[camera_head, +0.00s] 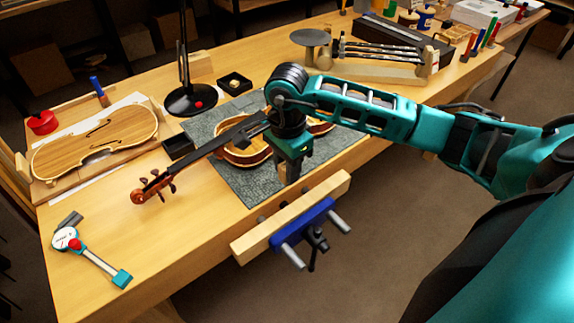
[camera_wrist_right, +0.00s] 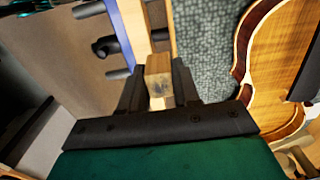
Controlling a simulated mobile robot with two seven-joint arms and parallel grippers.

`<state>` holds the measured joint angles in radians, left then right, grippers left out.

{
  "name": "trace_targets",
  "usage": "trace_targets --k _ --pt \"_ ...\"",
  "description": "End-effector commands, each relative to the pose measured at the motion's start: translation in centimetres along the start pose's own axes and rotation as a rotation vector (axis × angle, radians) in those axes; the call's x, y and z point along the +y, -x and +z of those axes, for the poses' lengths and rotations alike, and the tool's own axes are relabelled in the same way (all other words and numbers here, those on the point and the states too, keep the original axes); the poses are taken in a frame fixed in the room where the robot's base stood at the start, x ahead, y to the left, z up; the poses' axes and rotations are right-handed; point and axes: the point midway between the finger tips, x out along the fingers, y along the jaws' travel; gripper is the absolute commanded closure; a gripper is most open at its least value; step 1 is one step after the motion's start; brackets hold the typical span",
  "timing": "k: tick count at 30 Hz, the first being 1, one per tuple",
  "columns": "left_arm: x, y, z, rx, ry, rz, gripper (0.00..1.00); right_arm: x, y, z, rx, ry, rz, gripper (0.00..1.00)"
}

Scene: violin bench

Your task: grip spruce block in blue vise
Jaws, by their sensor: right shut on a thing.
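The blue vise (camera_head: 302,226) is on the bench's front edge, with a pale wooden jaw (camera_head: 250,242) and handle bars facing outward. It also shows at the top of the right wrist view (camera_wrist_right: 133,22). My right gripper (camera_head: 292,176) points down just behind the vise, at the mat's front edge. In the right wrist view its black fingers (camera_wrist_right: 157,92) are shut on the small pale spruce block (camera_wrist_right: 158,68). The block lies close to the vise's wooden jaws in that view; I cannot tell whether it sits between them. My left gripper is not in view.
A violin (camera_head: 243,157) lies on the grey mat (camera_head: 238,183) beside my right gripper. A dial gauge tool (camera_head: 92,257) lies at the front left. A violin plate (camera_head: 95,143) and a black lamp base (camera_head: 191,100) stand farther back. The front left bench is mostly clear.

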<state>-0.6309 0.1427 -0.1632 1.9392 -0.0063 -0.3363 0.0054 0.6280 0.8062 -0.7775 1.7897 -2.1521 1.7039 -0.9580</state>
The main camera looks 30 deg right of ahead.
Motion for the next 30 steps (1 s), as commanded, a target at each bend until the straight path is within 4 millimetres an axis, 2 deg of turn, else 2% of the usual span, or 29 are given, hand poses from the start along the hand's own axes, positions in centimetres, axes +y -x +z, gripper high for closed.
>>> trace_targets --k 18,30 --pt "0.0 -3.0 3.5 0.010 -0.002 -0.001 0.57 0.0 -5.4 0.0 0.001 0.000 -0.001 0.97" --pt "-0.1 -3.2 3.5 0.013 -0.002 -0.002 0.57 -0.1 -5.8 0.0 0.000 0.000 -0.002 0.97"
